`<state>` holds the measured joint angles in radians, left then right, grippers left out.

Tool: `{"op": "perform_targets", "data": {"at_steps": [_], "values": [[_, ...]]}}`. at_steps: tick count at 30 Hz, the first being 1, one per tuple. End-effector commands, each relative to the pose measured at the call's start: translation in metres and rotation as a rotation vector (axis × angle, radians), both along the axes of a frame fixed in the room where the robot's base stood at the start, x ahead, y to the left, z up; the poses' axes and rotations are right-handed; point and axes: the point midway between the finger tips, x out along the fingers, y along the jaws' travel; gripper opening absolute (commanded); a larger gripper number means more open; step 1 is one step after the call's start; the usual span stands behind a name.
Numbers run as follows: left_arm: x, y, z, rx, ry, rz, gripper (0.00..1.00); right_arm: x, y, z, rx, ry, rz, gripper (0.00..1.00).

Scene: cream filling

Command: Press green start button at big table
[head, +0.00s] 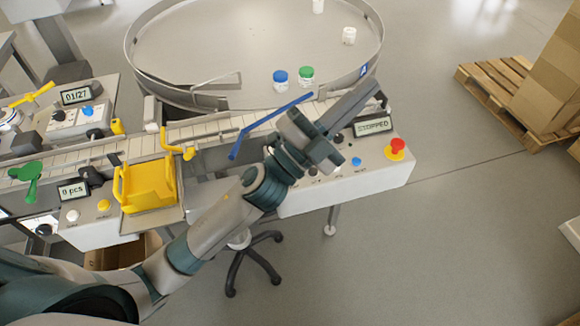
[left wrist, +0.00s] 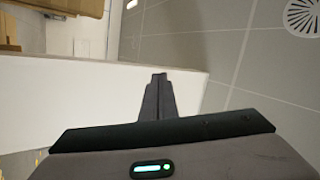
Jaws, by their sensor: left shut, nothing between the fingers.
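The white control panel (head: 375,170) beside the big round table (head: 185,50) has a display (head: 372,125) reading STOPPED, a blue button (head: 356,161) and a red mushroom button (head: 396,148) on a yellow base. I see no green start button; my left gripper and arm cover part of the panel. My left gripper (head: 374,87) is shut and empty above the panel, its fingers pointing up and right past the display. In the left wrist view the closed fingers (left wrist: 158,82) lie in front of a plain white surface. My right gripper is not in view.
A conveyor (head: 215,130) with a blue guide bar (head: 270,124) runs along the table. Jars with a blue lid (head: 280,76) and a green lid (head: 306,73) stand on the table. A yellow holder (head: 147,187) is at left. Boxes on a pallet (head: 505,98) stand right; floor between is clear.

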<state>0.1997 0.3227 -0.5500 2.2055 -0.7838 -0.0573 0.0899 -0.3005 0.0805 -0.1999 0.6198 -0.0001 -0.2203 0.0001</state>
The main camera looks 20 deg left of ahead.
Motion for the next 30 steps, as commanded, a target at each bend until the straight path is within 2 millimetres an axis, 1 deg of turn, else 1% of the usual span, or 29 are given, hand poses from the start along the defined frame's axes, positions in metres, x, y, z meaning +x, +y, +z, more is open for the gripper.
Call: {"op": "perform_targets", "data": {"at_steps": [1,3,7,11,15,19,23,26,29,30], "values": [[-0.008,-0.015,0.012,0.047,-0.079,-0.046,0.00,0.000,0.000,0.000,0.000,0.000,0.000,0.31],[-0.021,-0.035,0.021,0.116,-0.182,-0.114,0.00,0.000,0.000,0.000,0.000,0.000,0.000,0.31],[-0.047,-0.068,0.027,0.258,-0.363,-0.237,0.00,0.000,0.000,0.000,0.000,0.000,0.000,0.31],[-0.072,-0.095,0.017,0.418,-0.528,-0.361,0.00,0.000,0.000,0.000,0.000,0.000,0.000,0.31],[-0.092,-0.112,-0.006,0.594,-0.672,-0.485,0.00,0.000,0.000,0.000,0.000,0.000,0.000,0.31],[-0.102,-0.118,-0.032,0.758,-0.777,-0.590,0.00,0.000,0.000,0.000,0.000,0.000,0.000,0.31],[-0.104,-0.114,-0.062,0.930,-0.860,-0.687,0.00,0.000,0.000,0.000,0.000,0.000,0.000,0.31],[-0.100,-0.105,-0.085,1.069,-0.912,-0.762,0.00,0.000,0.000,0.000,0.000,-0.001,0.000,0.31],[-0.092,-0.089,-0.109,1.224,-0.950,-0.835,0.00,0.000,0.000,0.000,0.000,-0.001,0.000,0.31],[-0.087,-0.081,-0.118,1.290,-0.963,-0.865,0.00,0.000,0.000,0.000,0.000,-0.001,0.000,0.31]]}}
